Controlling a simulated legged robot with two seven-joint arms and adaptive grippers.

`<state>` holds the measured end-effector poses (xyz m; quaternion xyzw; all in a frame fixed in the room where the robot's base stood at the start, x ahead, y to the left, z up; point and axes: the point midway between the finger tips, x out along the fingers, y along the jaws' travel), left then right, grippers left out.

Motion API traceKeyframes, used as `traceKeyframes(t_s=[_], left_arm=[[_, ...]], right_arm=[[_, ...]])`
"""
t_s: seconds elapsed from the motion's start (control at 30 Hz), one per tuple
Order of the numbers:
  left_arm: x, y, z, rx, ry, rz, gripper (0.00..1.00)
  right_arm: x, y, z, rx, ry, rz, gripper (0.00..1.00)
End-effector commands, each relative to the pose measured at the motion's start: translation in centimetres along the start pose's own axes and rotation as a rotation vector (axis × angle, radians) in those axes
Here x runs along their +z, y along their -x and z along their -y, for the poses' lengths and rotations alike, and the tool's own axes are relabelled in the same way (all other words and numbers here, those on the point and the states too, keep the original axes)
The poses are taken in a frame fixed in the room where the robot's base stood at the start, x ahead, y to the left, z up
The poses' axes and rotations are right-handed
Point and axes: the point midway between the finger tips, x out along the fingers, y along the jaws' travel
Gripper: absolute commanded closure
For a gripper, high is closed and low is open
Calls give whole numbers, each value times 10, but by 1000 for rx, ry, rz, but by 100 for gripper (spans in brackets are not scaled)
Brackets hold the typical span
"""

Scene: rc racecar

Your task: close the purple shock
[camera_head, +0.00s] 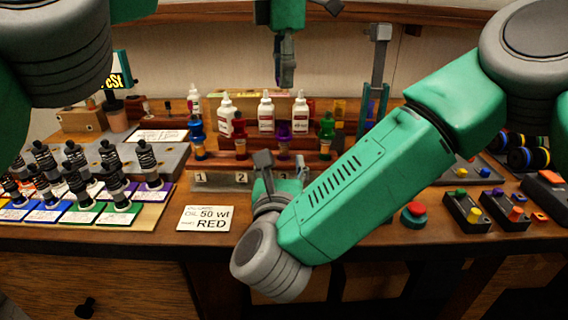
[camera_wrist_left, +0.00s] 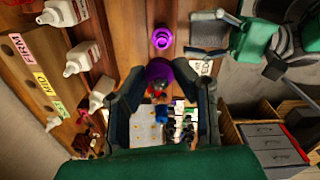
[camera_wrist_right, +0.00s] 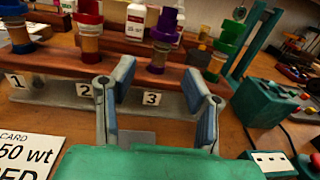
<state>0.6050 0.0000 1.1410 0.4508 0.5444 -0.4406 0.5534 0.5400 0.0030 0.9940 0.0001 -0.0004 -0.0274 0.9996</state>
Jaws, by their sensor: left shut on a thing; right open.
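The purple shock (camera_head: 284,140) stands in the rack behind the number 3 label; it also shows in the right wrist view (camera_wrist_right: 162,35). My left gripper (camera_head: 287,84) hangs high above it, pointing down. In the left wrist view, its fingers (camera_wrist_left: 160,76) are closed around a small purple piece (camera_wrist_left: 158,71), which looks like a cap. A bright purple ring (camera_wrist_left: 162,38) shows beyond the fingertips. My right gripper (camera_wrist_right: 161,80) is open and empty in front of the rack, near labels 2 and 3; in the head view its arm partly hides it.
Blue (camera_head: 197,135), red (camera_head: 240,132) and green (camera_head: 326,130) shocks share the rack. White bottles (camera_head: 266,112) stand behind it. A card (camera_head: 206,218) lies in front. Several black-spring shocks (camera_head: 75,155) stand at left. A red button (camera_head: 414,213) is at right.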

Motion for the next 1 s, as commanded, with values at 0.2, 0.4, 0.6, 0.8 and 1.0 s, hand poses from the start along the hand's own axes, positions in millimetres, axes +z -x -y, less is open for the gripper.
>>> traceKeyframes(t_s=[0.2,0.4,0.6,0.8,1.0], left_arm=[[0,0,0,0,0,0,85],[0,0,0,0,0,0,85],[0,0,0,0,0,0,85],[0,0,0,0,0,0,85],[0,0,0,0,0,0,85]], right_arm=[[0,-40,0,-2,0,2,58],[0,-59,0,0,0,1,58],[0,-64,0,0,0,0,58],[0,-64,0,0,0,0,61],[0,-64,0,0,0,-1,100]])
